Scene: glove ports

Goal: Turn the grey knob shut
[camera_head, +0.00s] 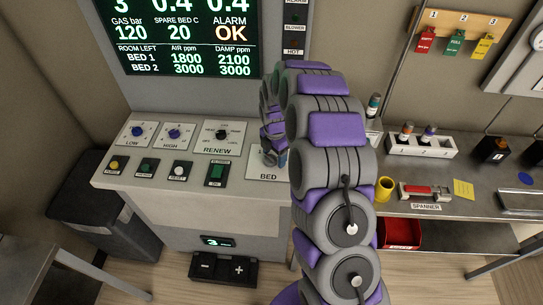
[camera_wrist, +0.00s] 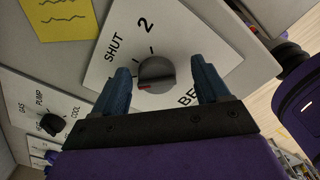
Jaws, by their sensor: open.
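The grey knob (camera_wrist: 157,72) sits on a white plate (camera_wrist: 240,50) in the wrist view. The plate reads SHUT at upper left of the knob, 2 above it and part of BED at lower right. A red mark shows on the knob's lower edge; I cannot tell which setting it means. My gripper (camera_wrist: 160,65) is open, with one blue finger on each side of the knob and visible gaps between. In the head view my gripper (camera_head: 273,150) is over the BED plate (camera_head: 268,176), and my arm hides the knob.
A RENEW dial plate (camera_head: 220,135) and the LOW and HIGH dials stand left of the BED plate. A row of buttons (camera_head: 165,170) lies in front. On the right bench are a yellow cup (camera_head: 384,189), a SPANNER tray (camera_head: 425,193) and a white rack (camera_head: 420,146).

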